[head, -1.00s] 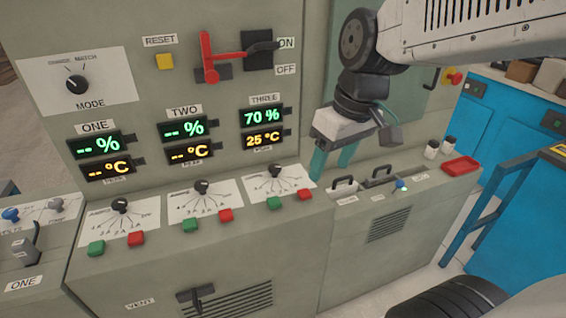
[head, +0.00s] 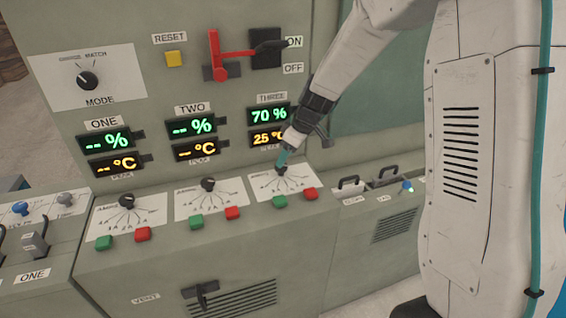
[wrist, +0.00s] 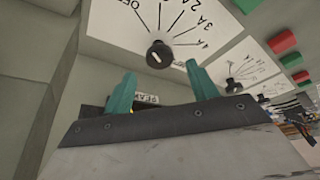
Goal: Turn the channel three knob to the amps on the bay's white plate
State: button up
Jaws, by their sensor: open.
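The channel three knob (head: 283,169) is a small black knob on a white dial plate (head: 299,183) below the THREE display. My gripper (head: 285,158) is right at this knob in the head view and partly covers it. In the wrist view the black knob (wrist: 159,54) shows in the gap between the two teal fingertips, slightly beyond them. My gripper (wrist: 162,78) is open and no finger visibly touches the knob. Lines and the marks OFF, 2A and 3A fan out on the plate. I cannot tell surely which mark the knob points at.
Channel two's knob (head: 208,184) and channel one's knob (head: 126,201) stand to the left on their own plates. Green (head: 279,202) and red (head: 311,194) buttons sit in front of plate three. The THREE display (head: 268,115) is just above my gripper. Black handles (head: 350,183) stand to the right.

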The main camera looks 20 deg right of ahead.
aim_at(281, 170)
jog(key=shift+x, duration=2.05)
jog(key=c, duration=1)
jog(key=shift+o, duration=0.2)
